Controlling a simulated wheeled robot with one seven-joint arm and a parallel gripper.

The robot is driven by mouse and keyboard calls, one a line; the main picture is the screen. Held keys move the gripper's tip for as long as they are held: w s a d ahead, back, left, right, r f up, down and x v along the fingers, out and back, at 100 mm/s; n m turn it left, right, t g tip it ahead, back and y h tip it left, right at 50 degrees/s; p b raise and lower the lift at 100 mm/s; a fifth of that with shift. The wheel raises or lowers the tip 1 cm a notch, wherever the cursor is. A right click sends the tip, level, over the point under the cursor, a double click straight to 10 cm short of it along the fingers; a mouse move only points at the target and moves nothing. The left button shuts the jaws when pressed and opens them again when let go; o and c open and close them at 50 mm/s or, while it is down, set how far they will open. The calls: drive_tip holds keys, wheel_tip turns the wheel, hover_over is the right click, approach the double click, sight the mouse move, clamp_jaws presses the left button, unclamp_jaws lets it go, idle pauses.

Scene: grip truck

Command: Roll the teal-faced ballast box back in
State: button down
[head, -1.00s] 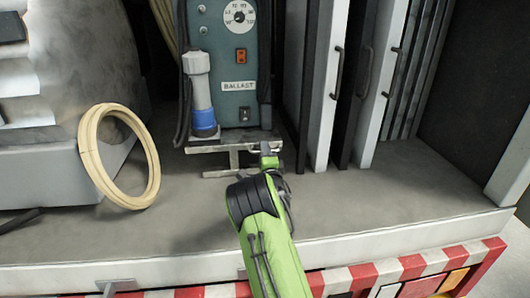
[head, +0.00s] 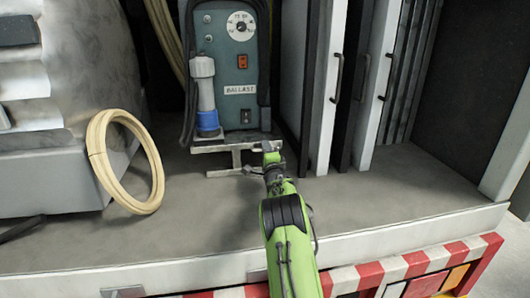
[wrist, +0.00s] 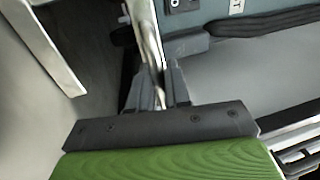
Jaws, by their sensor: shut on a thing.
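The teal-faced ballast box (head: 228,64) stands upright on a grey metal tray (head: 218,147) in the truck bay, its dial, orange switch and BALLAST label facing me. A grey plug with a blue end (head: 207,97) hangs at its left front. My gripper (head: 272,157) is at the right end of the tray's front. In the wrist view my gripper (wrist: 160,90) is shut on a thin pale metal bar (wrist: 152,45); the grip is partly hidden. Part of the teal face (wrist: 205,17) shows at the top there.
A cream hose coil (head: 97,160) leans left of the box against a grey housing (head: 40,185). Pale upright panels with black handles (head: 374,85) stand close on the right. Bare deck lies in front, ending at a lip (head: 410,230) above a red-white striped edge.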

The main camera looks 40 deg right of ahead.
drive_tip(key=c, duration=1.3)
unclamp_jaws()
drive_tip(key=shift+w, duration=0.1)
drive_tip(key=shift+c, duration=0.2)
drive_tip(key=shift+s+f, duration=0.1)
drive_tip(key=shift+s, duration=0.15)
drive_tip(key=b+v, duration=0.3)
drive_tip(key=v, duration=1.1)
drive_tip(key=shift+a+f, duration=0.1)
drive_tip(key=shift+f, duration=0.1)
drive_tip(key=shift+s+a+r, duration=0.1)
drive_tip(key=shift+s+a, duration=0.1)
drive_tip(key=shift+s, duration=0.3)
drive_tip(key=shift+r, duration=0.1)
